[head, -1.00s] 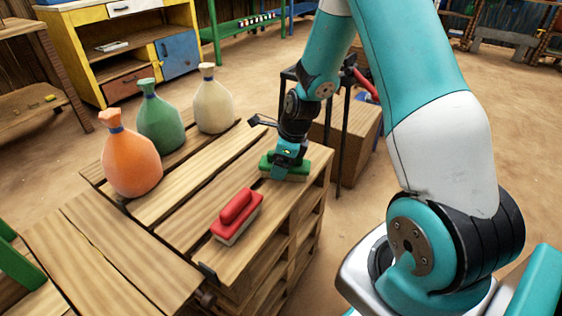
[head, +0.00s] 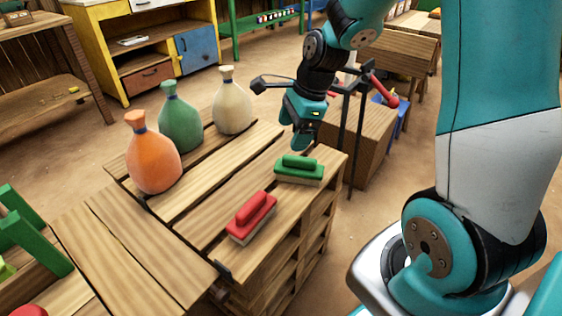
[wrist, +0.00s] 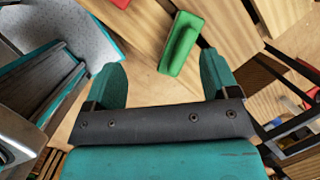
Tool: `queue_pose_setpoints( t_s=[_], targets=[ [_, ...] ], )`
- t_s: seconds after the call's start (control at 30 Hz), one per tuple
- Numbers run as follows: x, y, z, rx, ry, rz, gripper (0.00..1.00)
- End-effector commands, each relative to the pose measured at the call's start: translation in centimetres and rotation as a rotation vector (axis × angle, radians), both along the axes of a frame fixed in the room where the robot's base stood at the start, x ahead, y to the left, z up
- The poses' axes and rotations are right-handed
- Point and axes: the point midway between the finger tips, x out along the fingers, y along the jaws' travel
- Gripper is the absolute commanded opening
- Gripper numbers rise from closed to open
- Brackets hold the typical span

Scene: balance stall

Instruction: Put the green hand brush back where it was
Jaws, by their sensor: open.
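The green hand brush (head: 298,170) lies flat on the slatted wooden table, near its right edge, with its handle up. My gripper (head: 301,143) is raised above and just behind the brush, open and empty, clear of it. In the wrist view, the green brush (wrist: 181,44) lies beyond the gap between the two open fingers (wrist: 160,82), with nothing between them. A red hand brush (head: 251,218) lies on the same table, nearer and to the left of the green one.
Three tied sacks, orange (head: 153,155), green (head: 180,118) and cream (head: 232,102), stand along the table's left side. A dark stand with a red-handled item (head: 383,90) is just right of the table. The middle slats (head: 205,190) are bare.

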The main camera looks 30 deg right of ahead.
Motion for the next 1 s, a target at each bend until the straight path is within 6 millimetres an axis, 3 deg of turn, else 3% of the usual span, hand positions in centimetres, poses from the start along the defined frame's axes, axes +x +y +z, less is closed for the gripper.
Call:
queue_pose_setpoints(
  t_s=[0.03, 0.2, 0.33, 0.5, 0.67, 1.0],
  targets=[
    [-1.0, 2.8, 1.8, -0.02, -0.05, 0.218, 0.81],
    [-6.6, 10.8, 6.2, -0.086, -0.239, 1.037, 0.81],
    [-11.8, 14.9, 8.5, -0.125, -0.398, 1.613, 0.81],
    [-17.0, 17.3, 10.0, -0.153, -0.567, 2.138, 0.81],
    [-19.0, 18.1, 10.3, -0.162, -0.64, 2.342, 0.81],
    [-19.1, 18.1, 10.6, -0.164, -0.646, 2.359, 0.81]
  ],
)
